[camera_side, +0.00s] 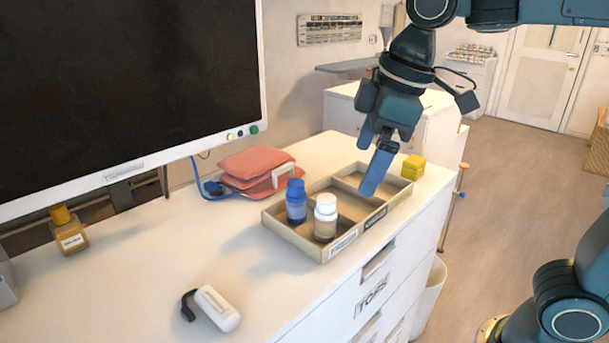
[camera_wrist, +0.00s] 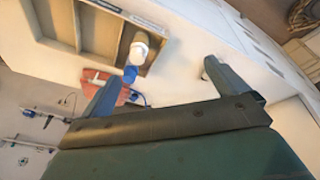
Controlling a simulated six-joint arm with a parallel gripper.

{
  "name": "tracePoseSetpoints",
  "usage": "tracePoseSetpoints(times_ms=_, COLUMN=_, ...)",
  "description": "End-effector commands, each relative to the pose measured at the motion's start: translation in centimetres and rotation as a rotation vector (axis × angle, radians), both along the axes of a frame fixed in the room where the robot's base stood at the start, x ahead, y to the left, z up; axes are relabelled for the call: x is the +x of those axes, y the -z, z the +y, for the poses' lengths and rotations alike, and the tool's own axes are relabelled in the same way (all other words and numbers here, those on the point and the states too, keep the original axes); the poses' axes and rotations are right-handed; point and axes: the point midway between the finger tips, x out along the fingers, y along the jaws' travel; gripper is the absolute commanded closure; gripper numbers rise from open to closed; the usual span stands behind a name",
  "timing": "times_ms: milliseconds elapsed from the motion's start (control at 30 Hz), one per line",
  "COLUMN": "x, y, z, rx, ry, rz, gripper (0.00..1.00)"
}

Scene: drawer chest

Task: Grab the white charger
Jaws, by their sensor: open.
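The white charger appears to be the small rounded white device (camera_side: 217,308) with a black curved piece at its left end. It lies on the white chest top at the front left in the side view. My gripper (camera_side: 366,170) is open and empty. It hangs above the divided tray, well behind and to the right of the device. Both fingers also show in the wrist view (camera_wrist: 163,72).
A beige divided tray (camera_side: 293,239) holds a blue bottle (camera_side: 296,202) and a white-capped bottle (camera_side: 325,218). Red pouches (camera_side: 255,165) and a yellow block (camera_side: 413,167) are nearby. A monitor (camera_side: 130,90) stands at left with an amber bottle (camera_side: 68,230) below. The surface around the device is clear.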

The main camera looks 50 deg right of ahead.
Motion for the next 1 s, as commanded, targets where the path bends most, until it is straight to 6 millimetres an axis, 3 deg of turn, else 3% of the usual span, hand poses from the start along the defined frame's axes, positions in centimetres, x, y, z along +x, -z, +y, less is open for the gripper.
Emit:
tracePoseSetpoints(times_ms=200, x=3.6, y=-0.3, z=4.9, rx=-0.054, ry=-0.226, rz=0.059, gripper=0.02)
tracePoseSetpoints(times_ms=500, x=7.2, y=0.6, z=12.5, rx=-0.123, ry=-0.534, rz=0.129, gripper=0.02)
tracePoseSetpoints(times_ms=800, x=8.8, y=2.9, z=20.1, rx=-0.182, ry=-0.817, rz=0.193, gripper=0.02)
tracePoseSetpoints(times_ms=1000, x=8.9, y=3.9, z=22.6, rx=-0.201, ry=-0.911, rz=0.213, gripper=0.02)
